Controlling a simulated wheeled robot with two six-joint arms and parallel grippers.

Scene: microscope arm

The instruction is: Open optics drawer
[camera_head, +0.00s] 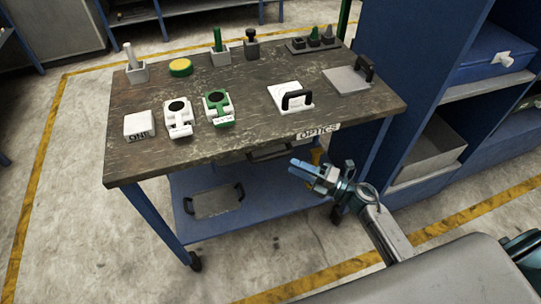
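The optics drawer is under the front edge of the workbench, below a white label reading OPTICS (318,131). Its dark handle (268,152) shows just under the tabletop, and the drawer looks closed. My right gripper (297,169) is in front of the bench, to the right of the handle and apart from it. Its blue fingers point left, with a gap between them and nothing held. The drawer's right part is partly hidden behind or near the gripper. My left gripper is not in view.
The worn workbench top (245,95) holds white and green devices, a white block (139,125), small holders and two plates with black handles. A grey tray (217,202) lies on the blue lower shelf. Blue shelving (400,130) stands close on the right. Floor at front left is clear.

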